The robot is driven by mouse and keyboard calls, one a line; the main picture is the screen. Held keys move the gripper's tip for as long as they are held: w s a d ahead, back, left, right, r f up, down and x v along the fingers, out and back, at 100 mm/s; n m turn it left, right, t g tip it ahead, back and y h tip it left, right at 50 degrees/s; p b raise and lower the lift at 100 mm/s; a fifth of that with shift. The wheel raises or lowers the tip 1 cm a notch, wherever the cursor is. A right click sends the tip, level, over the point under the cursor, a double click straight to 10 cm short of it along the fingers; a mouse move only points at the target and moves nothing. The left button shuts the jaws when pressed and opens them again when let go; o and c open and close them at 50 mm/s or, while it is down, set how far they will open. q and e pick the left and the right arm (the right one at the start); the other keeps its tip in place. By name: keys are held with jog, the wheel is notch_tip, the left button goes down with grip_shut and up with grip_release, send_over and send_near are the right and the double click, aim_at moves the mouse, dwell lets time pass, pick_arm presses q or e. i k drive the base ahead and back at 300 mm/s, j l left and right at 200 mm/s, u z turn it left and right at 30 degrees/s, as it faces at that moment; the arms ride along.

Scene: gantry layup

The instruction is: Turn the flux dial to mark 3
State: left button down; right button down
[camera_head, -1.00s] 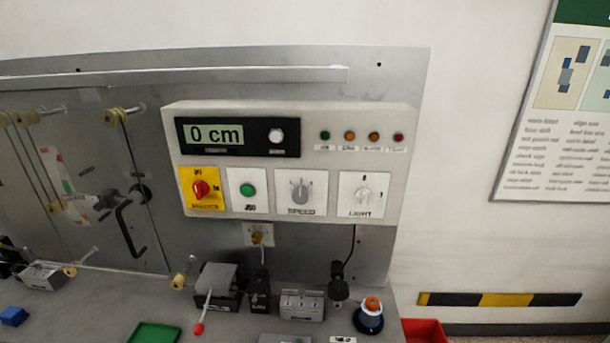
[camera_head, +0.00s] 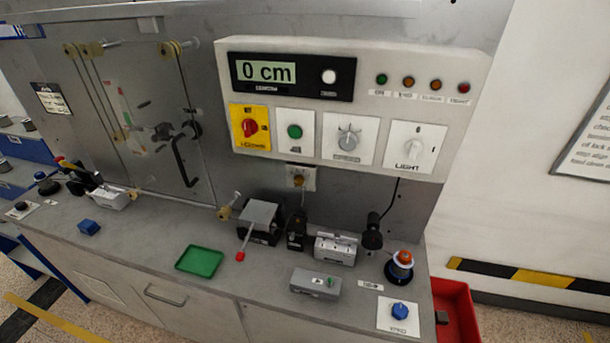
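No dial in view is clearly labelled flux. A blue knob (camera_head: 400,309) sits on a white plate at the bench's front right corner; its label is too small to read. A grey dial (camera_head: 348,139) with marks around it is on the wall panel; in the earlier view its label reads SPEED. A white switch knob (camera_head: 414,149) labelled LIGHT is to its right. Neither of my grippers is in view.
The control panel (camera_head: 460,122) reads 0 cm. A red bin (camera_head: 455,305) stands right of the bench.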

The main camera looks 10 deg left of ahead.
aim_at(299, 180)
jog(key=j+u, duration=0.15)
jog(key=j, duration=0.5)
jog(key=i+j+u, duration=0.1)
jog(key=j, duration=0.6)
jog(key=i+j+u, duration=0.15)
jog(key=j, duration=0.5)
jog(key=k, duration=0.05)
